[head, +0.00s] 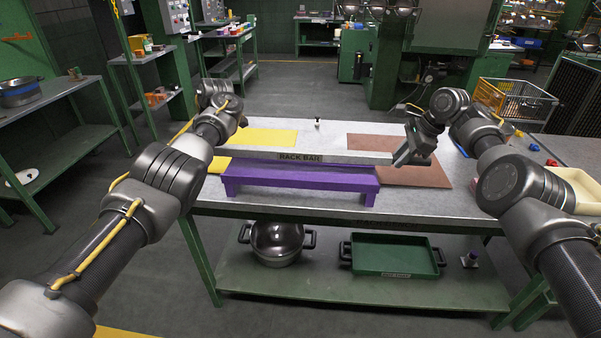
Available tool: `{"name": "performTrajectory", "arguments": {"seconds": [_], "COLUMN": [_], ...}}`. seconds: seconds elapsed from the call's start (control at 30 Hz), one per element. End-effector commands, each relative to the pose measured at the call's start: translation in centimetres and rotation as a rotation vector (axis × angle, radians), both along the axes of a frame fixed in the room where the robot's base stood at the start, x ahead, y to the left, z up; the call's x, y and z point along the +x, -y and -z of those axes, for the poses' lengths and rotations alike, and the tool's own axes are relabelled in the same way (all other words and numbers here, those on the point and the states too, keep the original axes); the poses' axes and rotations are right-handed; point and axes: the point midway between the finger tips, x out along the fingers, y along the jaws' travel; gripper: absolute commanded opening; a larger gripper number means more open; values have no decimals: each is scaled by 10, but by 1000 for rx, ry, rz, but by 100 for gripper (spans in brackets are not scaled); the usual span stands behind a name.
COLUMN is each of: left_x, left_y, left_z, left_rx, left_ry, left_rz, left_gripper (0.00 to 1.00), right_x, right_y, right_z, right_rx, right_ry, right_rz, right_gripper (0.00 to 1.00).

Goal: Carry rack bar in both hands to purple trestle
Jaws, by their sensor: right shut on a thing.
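The rack bar (350,157) is a long grey bar labelled "RACK BAR", held level across the middle of the head view. The purple trestle (300,179) stands on the table just below it, and the bar overlaps its far part in the picture. I cannot tell if bar and trestle touch. My right gripper (402,157) is shut on the bar's right end. My left arm reaches to the bar's left end, but its forearm hides the left gripper.
A wire basket (515,98) stands behind at right.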

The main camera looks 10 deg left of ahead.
Motion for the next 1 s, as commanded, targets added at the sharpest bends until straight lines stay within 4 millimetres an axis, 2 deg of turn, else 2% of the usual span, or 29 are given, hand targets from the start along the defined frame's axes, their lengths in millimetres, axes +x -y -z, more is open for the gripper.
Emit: {"name": "performTrajectory", "arguments": {"seconds": [0.27, 0.9, 0.93, 1.0], "left_x": [0, 0, 0, 0], "left_y": [-3, -3, -3, -3], "left_z": [8, 47, 46, 45], "left_rx": [2, 2, 2, 2], "left_ry": [5, 5, 2, 1], "left_rz": [-4, -4, -4, -5], "left_gripper": [0, 0, 28, 37], "right_x": [1, 1, 0, 0], "right_y": [3, 3, 3, 3], "right_z": [8, 47, 46, 45], "right_rx": [-2, -2, -2, -2], "right_ry": [2, 3, -1, -2], "right_rz": [4, 5, 5, 4], "right_gripper": [0, 0, 28, 37]}}
